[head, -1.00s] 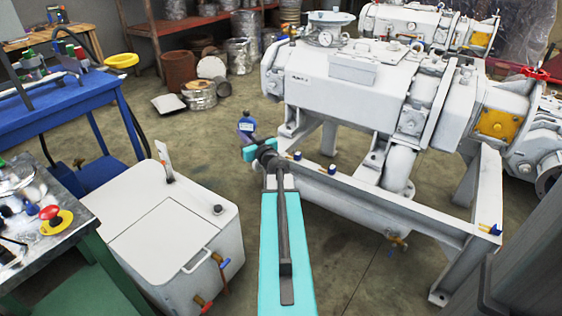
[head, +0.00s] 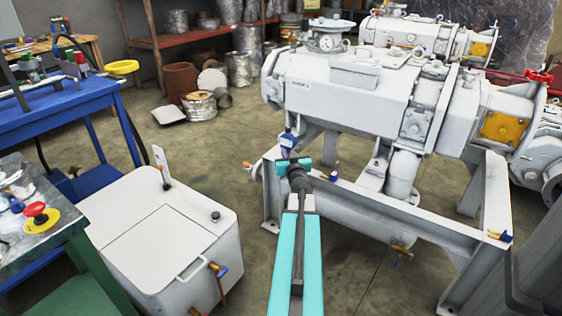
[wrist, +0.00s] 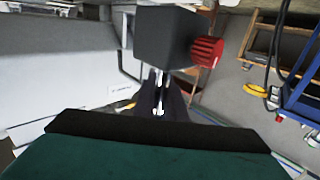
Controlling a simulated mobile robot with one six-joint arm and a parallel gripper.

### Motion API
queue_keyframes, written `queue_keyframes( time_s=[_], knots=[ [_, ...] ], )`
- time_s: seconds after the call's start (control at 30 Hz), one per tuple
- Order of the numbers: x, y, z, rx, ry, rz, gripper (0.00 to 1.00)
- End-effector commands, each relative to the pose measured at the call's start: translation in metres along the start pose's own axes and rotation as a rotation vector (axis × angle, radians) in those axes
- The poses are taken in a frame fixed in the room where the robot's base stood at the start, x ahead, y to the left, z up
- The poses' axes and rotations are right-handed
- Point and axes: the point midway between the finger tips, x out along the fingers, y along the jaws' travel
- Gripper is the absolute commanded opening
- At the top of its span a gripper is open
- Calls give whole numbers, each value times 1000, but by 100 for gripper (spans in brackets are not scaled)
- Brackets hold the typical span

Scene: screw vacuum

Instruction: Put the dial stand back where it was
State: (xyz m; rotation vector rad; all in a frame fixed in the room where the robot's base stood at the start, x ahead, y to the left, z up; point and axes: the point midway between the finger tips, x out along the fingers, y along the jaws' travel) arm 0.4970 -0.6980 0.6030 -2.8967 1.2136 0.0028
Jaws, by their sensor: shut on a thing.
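My gripper (head: 294,163) is at the far end of my teal arm, in front of the machine frame's near beam. It is shut on the dial stand (head: 288,143), which shows in the head view as a small blue and dark piece just beyond the jaws. In the wrist view the dial stand (wrist: 168,38) appears as a dark block with a red ribbed knob on its right side and thin bright rods below. The stand's dial cannot be made out.
The large white vacuum machine (head: 345,100) stands on its grey frame (head: 400,215) ahead and right. A white cabinet (head: 155,235) with a handle is left of my arm. A blue table (head: 60,105) and a metal-topped bench (head: 60,215) are farther left. Open floor lies behind the cabinet.

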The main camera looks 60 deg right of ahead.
Motion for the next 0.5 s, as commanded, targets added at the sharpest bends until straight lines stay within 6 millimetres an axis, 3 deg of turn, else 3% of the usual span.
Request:
queue_keyframes(
  time_s=[0.23, 0.5],
  knots=[
    [10, 1, 0, 0, 3, -2, 0],
    [37, 2, 3, 0, 3, -1, 0]
  ],
)
